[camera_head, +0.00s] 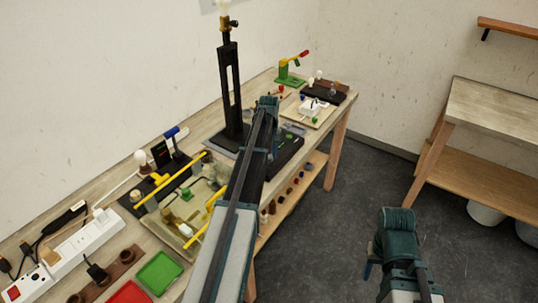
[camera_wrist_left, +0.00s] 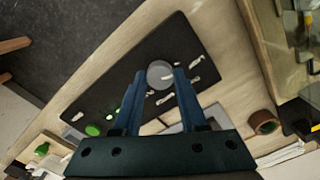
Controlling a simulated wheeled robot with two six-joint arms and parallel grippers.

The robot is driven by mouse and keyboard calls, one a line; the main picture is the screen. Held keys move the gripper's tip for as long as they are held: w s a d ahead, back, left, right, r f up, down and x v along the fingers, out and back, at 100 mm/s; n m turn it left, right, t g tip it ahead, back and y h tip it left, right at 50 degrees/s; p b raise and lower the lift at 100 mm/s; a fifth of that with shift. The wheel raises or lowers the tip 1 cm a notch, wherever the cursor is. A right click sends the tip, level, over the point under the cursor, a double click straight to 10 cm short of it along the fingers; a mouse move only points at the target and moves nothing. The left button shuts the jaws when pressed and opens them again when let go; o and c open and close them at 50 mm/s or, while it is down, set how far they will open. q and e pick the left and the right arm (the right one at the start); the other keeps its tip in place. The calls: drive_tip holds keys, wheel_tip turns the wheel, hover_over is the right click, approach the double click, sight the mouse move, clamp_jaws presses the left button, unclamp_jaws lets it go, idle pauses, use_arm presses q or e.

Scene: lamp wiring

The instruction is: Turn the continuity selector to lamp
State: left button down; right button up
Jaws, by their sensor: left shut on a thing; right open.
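A round grey knob (camera_wrist_left: 160,72), which looks like the continuity selector, sits on a black panel (camera_wrist_left: 118,72) with small white labels in the left wrist view. My left gripper (camera_wrist_left: 161,78) is shut on this knob, with one blue finger on each side. The label wording is too small to read. In the head view my left gripper (camera_head: 266,106) is above the black panel (camera_head: 287,149) beside the tall black lamp stand (camera_head: 229,95), and my arm hides the knob. My right gripper (camera_head: 394,222) is open over the floor, away from the bench.
A yellow-barred fixture (camera_head: 178,200), a white power strip (camera_head: 88,238), and green (camera_head: 159,272) and red (camera_head: 128,294) trays stand to the left.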

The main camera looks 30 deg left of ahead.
sight(269, 156)
use_arm(q)
drive_tip(key=shift+c, duration=2.2)
unclamp_jaws()
drive_tip(key=shift+r, duration=0.1)
wheel_tip(269, 156, up, 14)
drive_tip(key=p, duration=1.3)
drive_tip(key=shift+f+p, duration=0.2)
drive_tip(key=shift+p, duration=0.2)
